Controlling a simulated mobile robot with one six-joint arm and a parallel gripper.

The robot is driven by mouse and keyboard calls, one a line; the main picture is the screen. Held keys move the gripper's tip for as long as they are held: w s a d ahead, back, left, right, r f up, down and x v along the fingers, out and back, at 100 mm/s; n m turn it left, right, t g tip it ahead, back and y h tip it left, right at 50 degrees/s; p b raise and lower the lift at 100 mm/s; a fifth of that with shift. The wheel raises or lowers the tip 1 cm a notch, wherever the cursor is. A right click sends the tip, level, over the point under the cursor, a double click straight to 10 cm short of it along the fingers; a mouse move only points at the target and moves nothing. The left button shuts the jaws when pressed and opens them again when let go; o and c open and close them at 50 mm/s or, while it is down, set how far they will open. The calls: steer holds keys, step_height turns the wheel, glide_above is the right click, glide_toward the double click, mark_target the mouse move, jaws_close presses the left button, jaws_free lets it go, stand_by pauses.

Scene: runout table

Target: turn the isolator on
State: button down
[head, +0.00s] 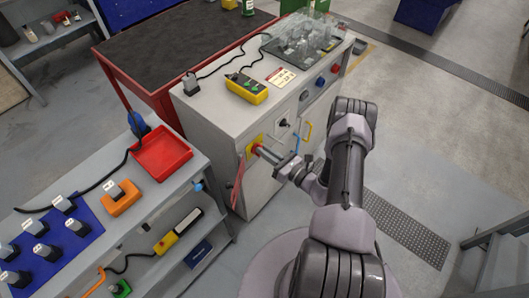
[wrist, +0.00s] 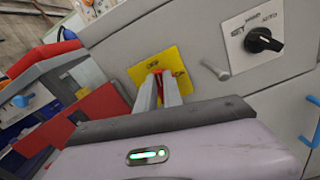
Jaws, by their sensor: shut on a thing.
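The isolator is a red handle (wrist: 159,73) on a yellow plate (wrist: 175,59), set on the side of the grey cabinet. In the head view the yellow plate (head: 250,141) shows on the cabinet's front, left of the other controls. My gripper (wrist: 158,82) is shut on the red handle, its two fingers reaching to the plate. In the head view my gripper (head: 260,151) comes at the plate from the right. The fingers cover most of the handle, so I cannot tell which way it points.
A black rotary switch (wrist: 262,40) on a white plate and a grey pin (wrist: 215,70) are close to the right of the isolator. A red tray (head: 160,152) sits on the grey bench at left. A yellow pendant (head: 246,88) lies on the cabinet top (head: 215,100).

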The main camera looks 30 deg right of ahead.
steer(key=shift+w+d+f+m+b, duration=0.2)
steer(key=shift+m+b, duration=0.35)
steer(key=shift+m, duration=2)
steer(key=shift+s+d+f+m+b, duration=0.25)
steer(key=shift+m+b, duration=0.35)
steer(key=shift+m, duration=1.9)
steer(key=shift+w+d+f+m+b, duration=0.1)
steer(key=shift+w+f+m+b, duration=0.3)
steer(key=shift+m, duration=2.15)
steer(key=shift+s+r, duration=0.1)
steer(key=shift+s, duration=0.1)
steer(key=c, duration=1.5)
jaws_free()
